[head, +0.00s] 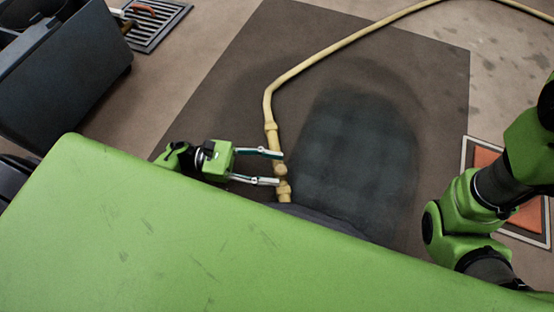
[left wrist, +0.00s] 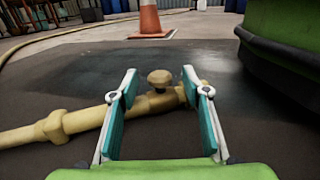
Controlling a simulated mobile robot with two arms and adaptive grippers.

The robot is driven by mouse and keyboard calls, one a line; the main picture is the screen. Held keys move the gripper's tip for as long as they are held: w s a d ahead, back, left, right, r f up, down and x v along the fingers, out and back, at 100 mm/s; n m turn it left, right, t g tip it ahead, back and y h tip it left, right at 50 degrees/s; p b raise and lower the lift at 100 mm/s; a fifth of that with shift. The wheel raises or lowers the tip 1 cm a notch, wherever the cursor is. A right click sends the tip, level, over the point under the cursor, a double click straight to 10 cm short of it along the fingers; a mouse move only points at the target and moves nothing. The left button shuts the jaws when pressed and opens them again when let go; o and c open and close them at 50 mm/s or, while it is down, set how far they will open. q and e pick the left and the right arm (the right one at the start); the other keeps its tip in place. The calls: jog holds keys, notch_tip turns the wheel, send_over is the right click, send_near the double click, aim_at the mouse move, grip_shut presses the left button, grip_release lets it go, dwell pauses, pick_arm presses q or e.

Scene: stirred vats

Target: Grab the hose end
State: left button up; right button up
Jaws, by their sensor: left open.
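The yellow hose end (head: 271,133) lies on the dark floor mat, with a collar, a round knob (head: 280,169) and a tip near the edge of my green body. My left gripper (head: 278,168) is open and low over the mat, its fingertips at the hose end's left side, one on each side of the knob in the picture. In the left wrist view the hose end (left wrist: 85,121) runs across behind the open fingers (left wrist: 160,78), and the knob (left wrist: 160,77) stands up between them. I cannot tell whether the fingers touch it. My right gripper is out of view.
The hose (head: 340,45) curves away to the upper right. A dark bin (head: 65,75) and a floor grate (head: 160,22) are at the upper left. A traffic cone (left wrist: 150,20) stands behind the hose end. The mat (head: 430,70) is otherwise clear.

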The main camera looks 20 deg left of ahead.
aim_at(282, 169)
pick_arm(q)
jog(key=shift+b+x, duration=0.45)
jog(key=shift+x, duration=1.15)
jog(key=shift+r, duration=0.15)
grip_shut()
